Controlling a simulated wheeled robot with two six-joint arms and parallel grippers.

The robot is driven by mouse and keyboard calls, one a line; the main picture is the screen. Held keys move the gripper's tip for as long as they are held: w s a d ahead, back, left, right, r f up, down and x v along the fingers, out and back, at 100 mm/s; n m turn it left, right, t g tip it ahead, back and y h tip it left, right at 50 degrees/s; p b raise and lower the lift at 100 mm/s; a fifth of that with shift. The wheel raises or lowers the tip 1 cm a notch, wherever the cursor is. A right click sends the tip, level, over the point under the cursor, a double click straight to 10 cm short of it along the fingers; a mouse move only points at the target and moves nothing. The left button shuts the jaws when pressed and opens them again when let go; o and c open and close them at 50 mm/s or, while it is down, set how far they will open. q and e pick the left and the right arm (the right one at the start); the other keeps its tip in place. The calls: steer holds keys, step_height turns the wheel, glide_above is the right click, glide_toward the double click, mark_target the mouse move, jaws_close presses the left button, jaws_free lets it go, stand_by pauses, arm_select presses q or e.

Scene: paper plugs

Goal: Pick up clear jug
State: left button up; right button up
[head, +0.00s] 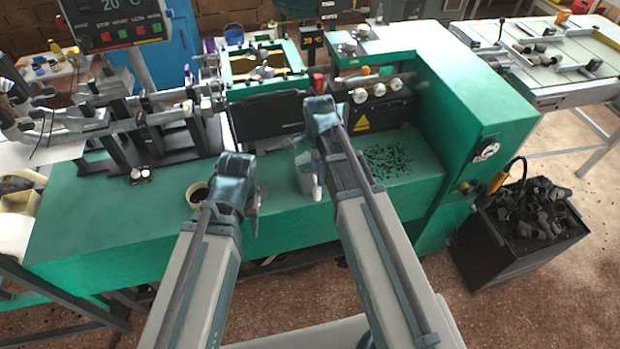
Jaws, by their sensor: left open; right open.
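A pale, see-through vessel, which looks like the clear jug (305,174), stands on the green machine top in the middle of the head view. My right arm hides part of it. My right gripper (320,106) is open above and beyond the jug, by the black machine block. I see nothing held in it. My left gripper (236,168) is open to the left of the jug, over the green top and apart from the jug.
A cream ring-shaped container (196,194) sits beside my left gripper. Black bits (388,160) lie on the green top at right. A black bin of dark scrap (520,232) stands on the floor at right. Metal machine parts (150,130) crowd the left.

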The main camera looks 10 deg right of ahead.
mark_target(317, 187)
steer(key=shift+f+b, duration=4.2)
steer(key=shift+f, duration=0.1)
steer(key=shift+f, duration=0.1)
step_height(317, 187, down, 5)
steer(key=b, duration=0.5)
steer(key=shift+d+f, duration=0.1)
jaws_close()
